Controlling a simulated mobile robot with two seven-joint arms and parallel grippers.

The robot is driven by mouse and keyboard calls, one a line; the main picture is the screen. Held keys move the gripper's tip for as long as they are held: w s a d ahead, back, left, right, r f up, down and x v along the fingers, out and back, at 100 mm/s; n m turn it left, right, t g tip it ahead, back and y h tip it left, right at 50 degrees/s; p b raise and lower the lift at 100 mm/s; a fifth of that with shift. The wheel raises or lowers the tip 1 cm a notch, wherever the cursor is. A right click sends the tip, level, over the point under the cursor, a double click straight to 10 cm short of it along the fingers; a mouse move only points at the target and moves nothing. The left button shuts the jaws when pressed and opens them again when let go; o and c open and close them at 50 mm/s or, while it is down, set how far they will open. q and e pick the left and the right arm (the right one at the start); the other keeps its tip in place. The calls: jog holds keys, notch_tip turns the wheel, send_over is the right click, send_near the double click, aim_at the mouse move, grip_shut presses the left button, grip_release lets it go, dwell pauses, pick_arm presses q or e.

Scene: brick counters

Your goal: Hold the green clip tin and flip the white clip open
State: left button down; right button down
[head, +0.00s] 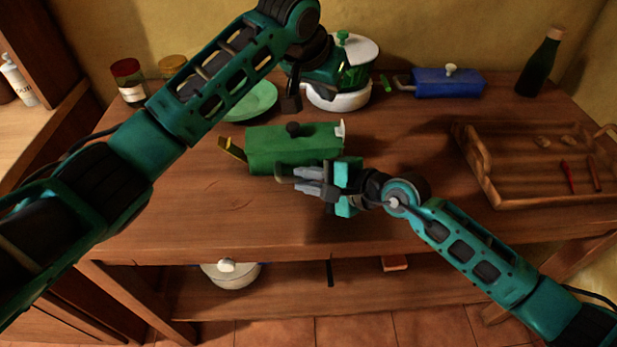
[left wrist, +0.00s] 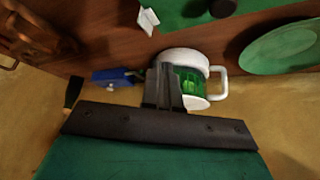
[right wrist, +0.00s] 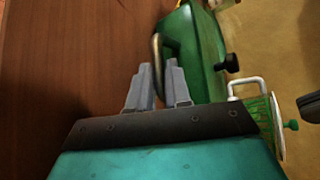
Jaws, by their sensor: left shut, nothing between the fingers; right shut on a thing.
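The green clip tin (head: 265,155) sits on the wooden counter, with a black knob (head: 293,129) on its lid. The white clip (head: 340,130) is at its back right end and also shows in the left wrist view (left wrist: 148,18); I cannot tell whether it is latched. A yellow clip (head: 232,148) sticks out at the left end. My right gripper (head: 296,181) is shut on the tin's front handle, a metal loop (right wrist: 156,48) seen in the right wrist view. My left gripper (head: 291,104) is shut and empty, behind the tin and apart from the white clip.
Behind stand a white and green lidded pot (head: 340,97), a green plate (head: 250,103), jars (head: 129,80), a blue box (head: 448,86) and a dark bottle (head: 540,65). A wooden tray (head: 480,170) lies right. The counter's front left is clear.

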aim_at(335, 129)
pick_arm(q)
jog(key=shift+n+g+y, duration=0.4)
jog(key=shift+g+y, duration=0.2)
jog(key=shift+y, duration=0.2)
jog(key=shift+d+f, duration=0.25)
jog(key=shift+f, duration=0.85)
jog(key=shift+d+f, duration=0.2)
jog(key=shift+f, duration=0.95)
jog(key=shift+d+f, duration=0.25)
jog(key=shift+f, duration=0.85)
jog(key=shift+d, duration=0.1)
jog(key=shift+w+d, duration=0.1)
jog(key=shift+d, duration=1.3)
jog(key=shift+a+r, duration=0.15)
jog(key=shift+r, duration=1.85)
jog(key=shift+a+r, duration=0.15)
jog(key=shift+r, duration=1.85)
